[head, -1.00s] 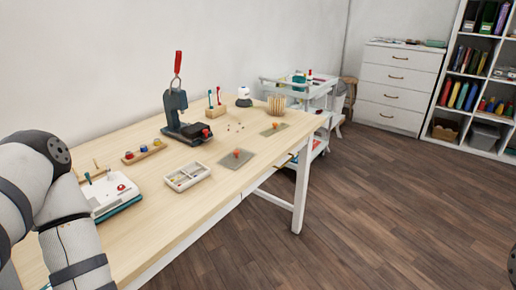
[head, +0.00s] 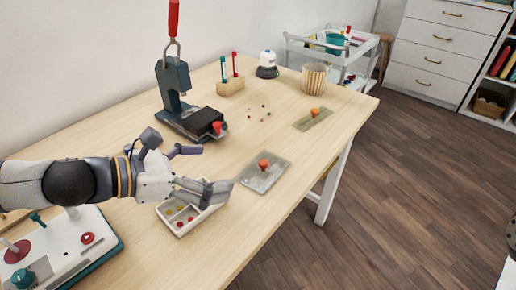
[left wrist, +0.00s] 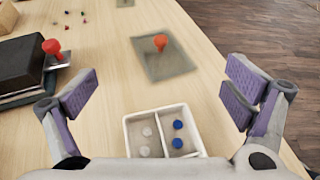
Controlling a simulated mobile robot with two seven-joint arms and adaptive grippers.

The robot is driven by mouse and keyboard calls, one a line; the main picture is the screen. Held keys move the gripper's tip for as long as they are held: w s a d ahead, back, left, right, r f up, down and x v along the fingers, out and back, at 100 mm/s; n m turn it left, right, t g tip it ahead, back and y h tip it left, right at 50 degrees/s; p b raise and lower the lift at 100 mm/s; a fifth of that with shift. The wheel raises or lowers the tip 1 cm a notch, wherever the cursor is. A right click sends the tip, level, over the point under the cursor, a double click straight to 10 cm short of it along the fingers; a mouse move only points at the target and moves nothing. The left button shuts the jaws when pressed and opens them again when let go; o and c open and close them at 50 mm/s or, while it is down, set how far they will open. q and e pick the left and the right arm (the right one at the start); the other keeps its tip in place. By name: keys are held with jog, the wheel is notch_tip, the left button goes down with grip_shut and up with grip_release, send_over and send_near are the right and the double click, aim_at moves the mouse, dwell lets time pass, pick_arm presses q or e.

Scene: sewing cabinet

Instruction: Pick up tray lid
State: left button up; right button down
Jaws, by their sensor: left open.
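A flat grey, see-through lid with an orange-red knob (head: 264,175) lies on the table, right of the white tray (head: 178,233); it also shows ahead in the left wrist view (left wrist: 165,60). A second such lid (head: 313,118) lies farther back. The tray is open, with small round pieces in its compartments, and is partly hidden by my left gripper. My left gripper (head: 207,170) is open and empty above the tray, short of the nearer lid. In the left wrist view its spread purple-padded fingers (left wrist: 160,92) stand either side of the tray and lid. My right gripper is not seen.
A press with a red handle (head: 172,85) stands behind my left gripper. A device with a red button (head: 65,245) sits front left. A striped cup (head: 314,76) and a wooden holder (head: 231,86) stand farther back. Table between the lids is mostly clear.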

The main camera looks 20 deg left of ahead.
aim_at(261, 163)
pick_arm(q)
jog(key=d+f+b, duration=0.1)
jog(key=w+d+f+b, duration=0.1)
jog(key=shift+w+d+f+b, duration=0.1)
jog(key=shift+w+f+b, duration=0.2)
jog(key=shift+b, duration=0.1)
jog(key=x, duration=0.1)
jog(key=b+x, duration=0.1)
jog(key=shift+w+d+r, duration=0.1)
jog(key=shift+w+d, duration=0.2)
jog(key=shift+d, duration=0.1)
jog(key=shift+w+d+b, duration=0.2)
jog(key=shift+w+b, duration=0.15)
jog(key=x, duration=0.3)
jog(key=b+x, duration=0.1)
jog(key=shift+w+a+r, duration=0.1)
jog(key=shift+w+a, duration=0.05)
jog(key=shift+w, duration=0.5)
jog(key=shift+r, duration=0.1)
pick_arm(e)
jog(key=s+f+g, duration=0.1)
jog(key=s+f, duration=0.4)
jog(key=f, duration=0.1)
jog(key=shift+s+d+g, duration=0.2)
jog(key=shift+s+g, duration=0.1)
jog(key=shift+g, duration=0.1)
pick_arm(q)
grip_shut()
